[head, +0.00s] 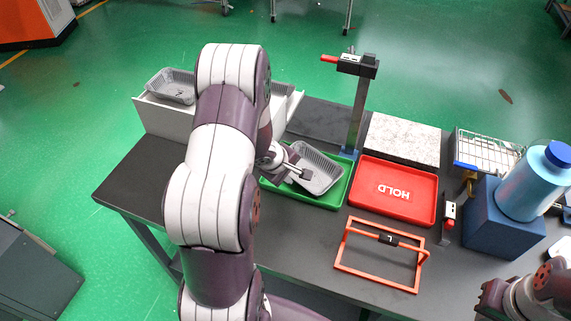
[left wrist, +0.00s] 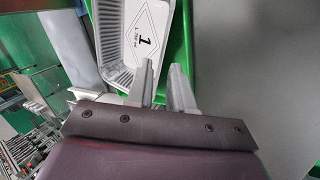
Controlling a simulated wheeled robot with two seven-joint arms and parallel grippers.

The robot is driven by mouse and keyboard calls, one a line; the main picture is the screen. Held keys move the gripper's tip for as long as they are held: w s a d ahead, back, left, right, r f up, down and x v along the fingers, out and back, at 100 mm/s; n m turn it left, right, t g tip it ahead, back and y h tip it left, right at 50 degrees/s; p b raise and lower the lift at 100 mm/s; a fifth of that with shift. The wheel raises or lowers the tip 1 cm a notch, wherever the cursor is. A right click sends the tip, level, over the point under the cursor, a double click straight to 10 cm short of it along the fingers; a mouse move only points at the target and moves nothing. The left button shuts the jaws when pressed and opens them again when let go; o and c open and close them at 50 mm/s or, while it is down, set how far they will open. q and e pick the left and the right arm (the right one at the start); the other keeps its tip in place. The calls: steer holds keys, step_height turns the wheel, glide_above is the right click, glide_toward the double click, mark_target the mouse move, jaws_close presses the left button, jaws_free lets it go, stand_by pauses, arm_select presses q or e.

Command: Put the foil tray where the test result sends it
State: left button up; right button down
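The grey foil tray (head: 320,172) sits tilted in the green tray (head: 325,199) in the head view. In the left wrist view the foil tray (left wrist: 115,62) shows ribbed walls and a printed marking with a 1 on its bottom. My left gripper (head: 300,174) is at the foil tray's near-left side. In the left wrist view its fingers (left wrist: 162,72) stand apart around one wall of the foil tray, with a gap between them. The red tray marked HOLD (head: 417,212) is right of the green tray. My right gripper is out of view.
A post with a dark head and red handle (head: 357,68) stands behind the green tray. A white bin (head: 155,118) holds another foil tray (head: 170,84). An orange frame (head: 375,279) lies in front. A speckled slab (head: 403,138), wire basket (head: 488,147) and blue bottle (head: 530,186) are right.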

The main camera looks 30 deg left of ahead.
arm_select(q)
steer(key=s+d+r+m+g+y+p, duration=0.1)
steer(key=s+d+r+m+y, duration=0.15)
steer(key=r+m, duration=0.5)
steer(key=s+d+r+m+g+h, duration=0.1)
steer(key=s+d+r+m+g, duration=0.2)
steer(key=s+d+r+m, duration=0.3)
steer(key=s+d+m, duration=0.3)
steer(key=s+d, duration=0.3)
steer(key=shift+h, duration=0.35)
